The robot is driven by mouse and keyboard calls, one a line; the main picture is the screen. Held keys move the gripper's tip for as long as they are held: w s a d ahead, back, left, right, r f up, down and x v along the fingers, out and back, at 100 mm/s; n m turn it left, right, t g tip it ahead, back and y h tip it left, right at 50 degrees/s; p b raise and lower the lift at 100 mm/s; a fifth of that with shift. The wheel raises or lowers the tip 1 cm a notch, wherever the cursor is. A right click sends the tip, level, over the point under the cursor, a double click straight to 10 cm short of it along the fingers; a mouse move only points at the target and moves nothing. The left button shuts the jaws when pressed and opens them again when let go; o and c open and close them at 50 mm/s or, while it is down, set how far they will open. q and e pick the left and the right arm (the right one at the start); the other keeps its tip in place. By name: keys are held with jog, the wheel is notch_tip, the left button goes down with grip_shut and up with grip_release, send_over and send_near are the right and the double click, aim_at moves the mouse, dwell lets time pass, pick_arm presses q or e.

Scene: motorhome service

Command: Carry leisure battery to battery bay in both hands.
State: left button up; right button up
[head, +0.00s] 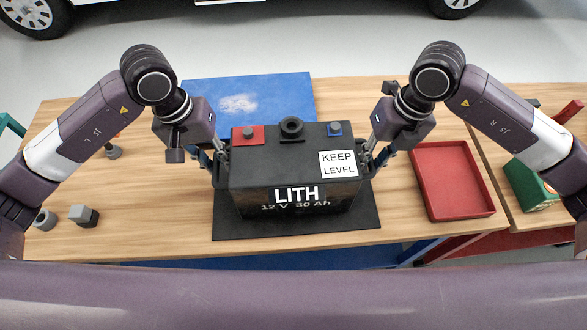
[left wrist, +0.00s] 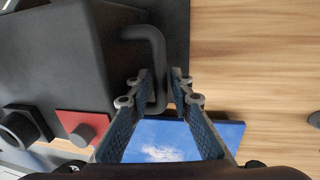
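The leisure battery (head: 292,165) is a black box with a "LITH 12 V 30 Ah" label, a "KEEP LEVEL" sticker, and red and blue terminal blocks on top. It appears to rest level on a black mat (head: 228,226). My left gripper (head: 222,158) is at its left side. In the left wrist view, the open fingers (left wrist: 161,80) stand on either side of a dark bent handle (left wrist: 155,45), with gaps visible. My right gripper (head: 368,162) is at the battery's right side; its finger opening is too small to tell. I cannot identify the battery bay.
A blue panel (head: 290,95) lies behind the battery. A red tray (head: 420,198) is to the right, with a green box (head: 528,185) beyond it. Small grey parts (head: 84,215) lie at the left. Bare wood (head: 150,235) shows at front left.

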pick_arm(q)
jog(key=shift+c, duration=0.2)
pick_arm(e)
jog(key=shift+c, duration=0.2)
pick_arm(q)
grip_shut()
pick_arm(e)
grip_shut()
